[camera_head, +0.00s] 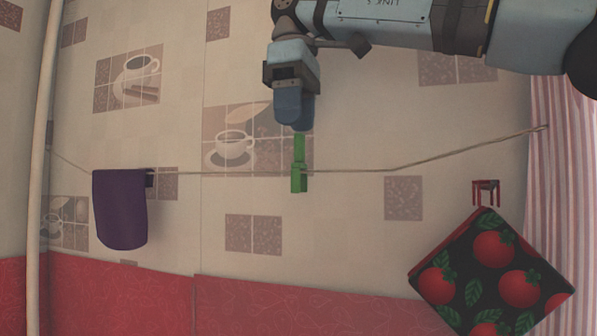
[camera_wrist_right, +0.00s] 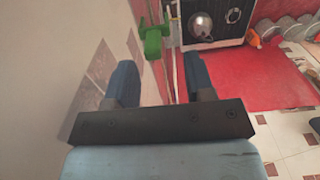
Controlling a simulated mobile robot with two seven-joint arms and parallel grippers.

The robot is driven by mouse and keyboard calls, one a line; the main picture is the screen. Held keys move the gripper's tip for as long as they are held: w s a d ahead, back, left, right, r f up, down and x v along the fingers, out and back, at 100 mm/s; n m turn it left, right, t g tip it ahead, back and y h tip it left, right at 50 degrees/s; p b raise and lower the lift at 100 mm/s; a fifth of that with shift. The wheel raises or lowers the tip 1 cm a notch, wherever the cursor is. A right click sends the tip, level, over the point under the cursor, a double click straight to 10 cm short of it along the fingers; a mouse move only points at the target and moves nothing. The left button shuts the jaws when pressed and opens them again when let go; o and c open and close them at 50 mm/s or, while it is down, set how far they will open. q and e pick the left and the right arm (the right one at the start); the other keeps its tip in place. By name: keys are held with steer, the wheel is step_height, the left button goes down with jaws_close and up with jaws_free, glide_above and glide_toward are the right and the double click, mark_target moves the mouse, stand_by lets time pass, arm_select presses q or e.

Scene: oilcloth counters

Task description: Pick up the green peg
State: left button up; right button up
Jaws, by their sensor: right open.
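The green peg (camera_head: 299,165) is clipped upright on a thin line stretched in front of the tiled wall. It also shows in the right wrist view (camera_wrist_right: 153,42), on the line beyond the fingertips. My right gripper (camera_head: 297,123) comes in from above, with its blue fingers close to the peg's top end. In the right wrist view the gripper (camera_wrist_right: 160,64) is open, with nothing between its fingers. There the peg appears in the gap, nearer the left finger. My left gripper is in neither view.
The line (camera_head: 350,171) runs across the wall. A tomato-print cloth (camera_head: 490,270) is at the right below a red peg (camera_head: 485,192). A stove with a metal pot (camera_wrist_right: 200,25) shows beyond.

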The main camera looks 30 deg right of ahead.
mark_target(299, 147)
steer(key=shift+s+d+f+p, duration=0.1)
steer(key=shift+s+f+p, duration=0.05)
steer(key=shift+f+p, duration=0.2)
steer(key=f, duration=0.2)
steer(key=f+p, duration=0.1)
steer(key=shift+w+d+f, duration=0.2)
steer(key=shift+d+f, duration=0.15)
steer(key=shift+d, duration=0.05)
steer(key=shift+w+f, duration=0.15)
steer(key=shift+f, duration=0.2)
steer(key=shift+a+r, duration=0.1)
steer(key=shift+a, duration=0.05)
steer(key=shift+c, duration=0.8)
steer(key=shift+s, duration=0.2)
steer(key=c, duration=0.7)
steer(key=shift+w, duration=0.1)
jaws_close()
